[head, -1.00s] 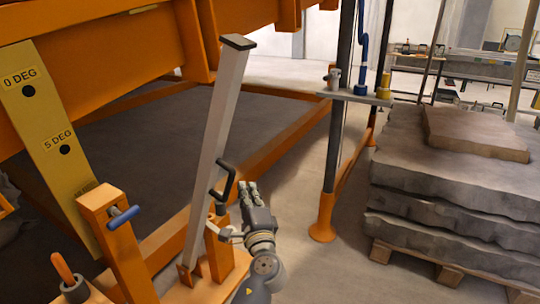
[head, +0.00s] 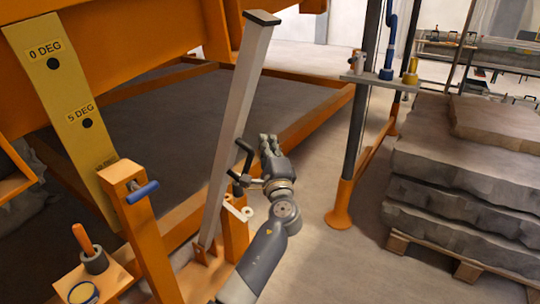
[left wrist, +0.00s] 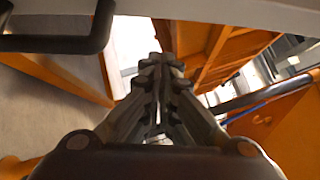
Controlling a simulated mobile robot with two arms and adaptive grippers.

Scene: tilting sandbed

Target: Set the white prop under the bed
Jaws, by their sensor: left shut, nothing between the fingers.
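The white prop (head: 236,125) is a long pale bar with a dark end cap, standing with its foot in an orange bracket and leaning slightly right. Its top shows in front of the bed's edge; I cannot tell whether they touch. A black handle (head: 243,165) sits on its lower half. The orange bed (head: 120,65) is above and left. My left gripper (head: 268,140) is shut and empty, just right of the handle and pointing up. In the left wrist view the shut fingers (left wrist: 160,70) lie below the prop (left wrist: 250,12), with the handle (left wrist: 75,42) at upper left.
A yellow plate (head: 62,90) marked 0 DEG and 5 DEG hangs at left. An orange post with a blue-handled pin (head: 142,192) stands beside the prop. Stacked stone slabs (head: 465,170) lie on a pallet at right.

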